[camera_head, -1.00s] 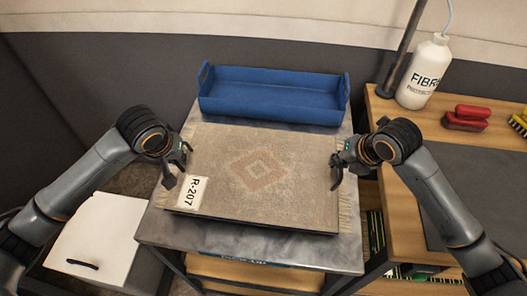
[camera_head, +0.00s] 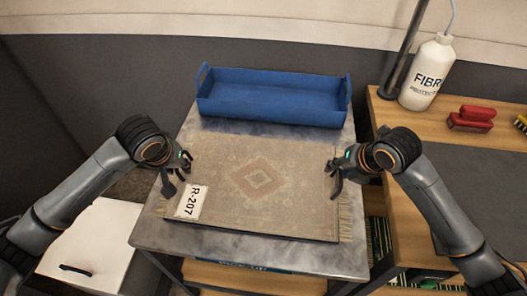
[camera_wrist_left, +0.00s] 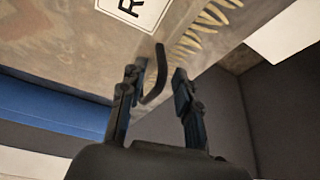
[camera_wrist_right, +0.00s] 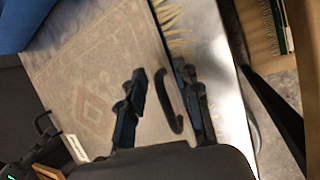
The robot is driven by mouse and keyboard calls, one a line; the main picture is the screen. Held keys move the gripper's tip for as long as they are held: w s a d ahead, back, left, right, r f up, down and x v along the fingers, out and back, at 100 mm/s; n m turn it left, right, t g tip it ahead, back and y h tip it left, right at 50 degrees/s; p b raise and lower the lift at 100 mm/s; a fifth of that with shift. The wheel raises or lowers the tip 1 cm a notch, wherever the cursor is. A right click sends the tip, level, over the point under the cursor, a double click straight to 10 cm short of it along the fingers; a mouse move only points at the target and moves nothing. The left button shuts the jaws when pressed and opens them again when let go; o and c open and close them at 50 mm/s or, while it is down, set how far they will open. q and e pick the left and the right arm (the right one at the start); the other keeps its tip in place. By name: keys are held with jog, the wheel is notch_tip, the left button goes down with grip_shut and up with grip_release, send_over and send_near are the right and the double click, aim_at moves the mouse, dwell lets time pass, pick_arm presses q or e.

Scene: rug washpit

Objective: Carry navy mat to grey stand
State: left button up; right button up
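No mat that looks navy shows. A faded beige rug (camera_head: 232,180) with a reddish diamond and an R-207 tag (camera_head: 192,203) lies on a dark thin board, on a grey metal-topped stand (camera_head: 235,245). My left gripper (camera_head: 181,176) is at the rug's left end. In the left wrist view its fingers (camera_wrist_left: 157,95) are apart, with a dark curved handle (camera_wrist_left: 157,72) between or just beyond them. My right gripper (camera_head: 334,178) is at the right end. In the right wrist view its fingers (camera_wrist_right: 163,92) are apart near a similar handle (camera_wrist_right: 168,103). Contact cannot be told.
A blue tray (camera_head: 270,105) stands at the back of the stand. A wooden bench (camera_head: 395,125) at the right bears a white bottle (camera_head: 427,75), red brushes (camera_head: 472,118) and a dark grey sheet (camera_head: 480,170). A white box (camera_head: 90,240) is at lower left.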

jog(key=shift+r, duration=0.1)
pick_arm(q)
jog(key=v, duration=1.1)
jog(key=shift+s+r, duration=0.2)
jog(key=shift+r, duration=0.15)
pick_arm(e)
jog(key=v, duration=1.1)
jog(key=shift+s+r, duration=0.25)
jog(key=shift+r, duration=0.05)
pick_arm(q)
jog(key=shift+s+f, duration=0.1)
pick_arm(e)
jog(key=shift+d+f, duration=0.1)
